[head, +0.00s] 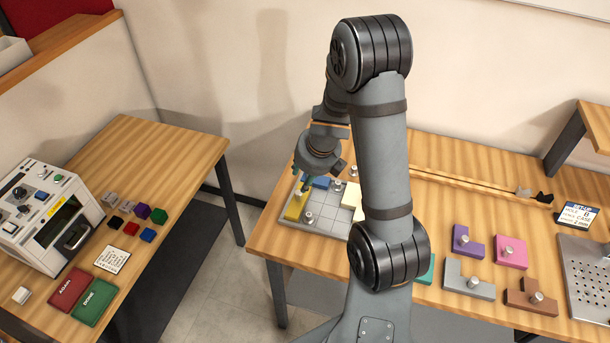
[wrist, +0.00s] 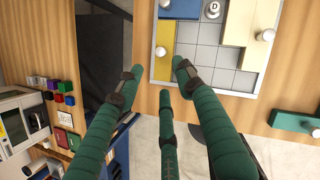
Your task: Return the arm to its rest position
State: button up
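My gripper (head: 303,176) hangs at the end of my arm over the left part of the gridded tray (head: 318,225). In the wrist view its green fingers (wrist: 160,78) are spread apart with nothing between them, and the near edge of the tray (wrist: 205,60) lies beyond the tips. My arm is bent, with its elbow high and the forearm reaching down behind the upper link. The tray holds a yellow piece (head: 294,207), a blue piece (head: 321,182) and a cream piece (head: 351,194). My arm hides the tray's right side.
Purple (head: 467,242), pink (head: 510,251), grey (head: 468,278) and brown (head: 530,297) knobbed pieces lie on the table to the right. A perforated plate (head: 585,262) is at far right. A left table carries a machine (head: 45,215) and small cubes. A floor gap separates the tables.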

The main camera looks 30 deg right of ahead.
aim_at(299, 193)
jog(key=shift+f, duration=0.1)
jog(key=b+x, duration=0.7)
jog(key=x, duration=0.5)
jog(key=shift+f+b, duration=0.2)
jog(key=shift+b, duration=0.1)
jog(key=shift+w+r+p, duration=0.2)
jog(key=shift+r+p, duration=0.85)
jog(key=shift+r, duration=0.05)
jog(key=shift+s+r+p, duration=0.2)
jog(key=shift+r+p, duration=0.1)
jog(key=shift+r, duration=0.2)
jog(key=shift+f, duration=0.1)
